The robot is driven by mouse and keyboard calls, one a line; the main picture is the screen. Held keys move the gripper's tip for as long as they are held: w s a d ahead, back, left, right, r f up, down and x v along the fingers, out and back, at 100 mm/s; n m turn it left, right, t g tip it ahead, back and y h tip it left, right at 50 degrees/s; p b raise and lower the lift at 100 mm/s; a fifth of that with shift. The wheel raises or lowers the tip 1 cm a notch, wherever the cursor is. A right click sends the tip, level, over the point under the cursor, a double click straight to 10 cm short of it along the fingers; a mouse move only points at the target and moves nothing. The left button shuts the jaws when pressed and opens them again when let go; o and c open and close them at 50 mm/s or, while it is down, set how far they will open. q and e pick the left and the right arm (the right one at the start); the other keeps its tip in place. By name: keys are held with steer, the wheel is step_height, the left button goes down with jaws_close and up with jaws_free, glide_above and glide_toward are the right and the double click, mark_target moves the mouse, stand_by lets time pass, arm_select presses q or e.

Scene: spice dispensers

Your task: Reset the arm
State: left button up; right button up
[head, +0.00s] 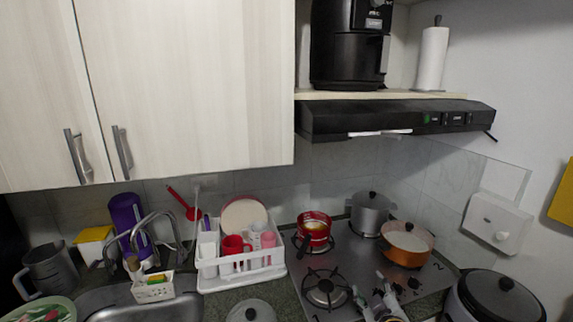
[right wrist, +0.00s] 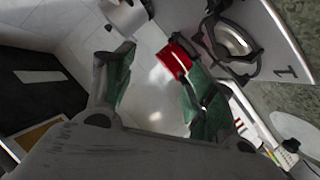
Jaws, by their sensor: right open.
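My right gripper (head: 374,294) shows at the bottom of the head view, over the front part of the steel stove top (head: 338,262). In the right wrist view, the same gripper (right wrist: 154,75) has its two green-padded fingers spread apart with nothing between them. The red pot (head: 313,226) stands on the stove's back left, apart from the gripper. In the right wrist view the red pot (right wrist: 173,58) shows beyond the fingers, partly hidden by one of them. My left gripper is not in view.
A steel pot (head: 370,214) and an orange pan (head: 406,246) stand on the stove, right of the red pot. A large cooker (head: 497,300) is at the lower right. A white dish rack (head: 240,273) stands left of the stove. The range hood (head: 400,117) hangs above.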

steer(key=s+f+m+g+y, duration=0.1)
steer(key=s+f+m+g, duration=0.1)
steer(key=s+f+g, duration=0.7)
steer(key=s+f+m+g, duration=0.2)
steer(key=s+f, duration=0.4)
steer(key=s, duration=0.7)
step_height(320, 180, down, 39)
steer(key=s+d+g+b, duration=0.1)
steer(key=s+b, duration=0.1)
steer(key=b, duration=0.3)
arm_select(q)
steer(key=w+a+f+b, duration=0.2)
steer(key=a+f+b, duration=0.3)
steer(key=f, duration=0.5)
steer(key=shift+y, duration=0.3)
arm_select(e)
steer(key=s+d+f, duration=0.3)
steer(key=s+f, duration=0.7)
steer(key=f, duration=0.2)
steer(key=s+d+f+g, duration=0.1)
steer(key=s+d+f, duration=0.3)
steer(key=s+f, duration=0.7)
steer(key=shift+f+h, duration=0.3)
steer(key=shift+f, duration=0.15)
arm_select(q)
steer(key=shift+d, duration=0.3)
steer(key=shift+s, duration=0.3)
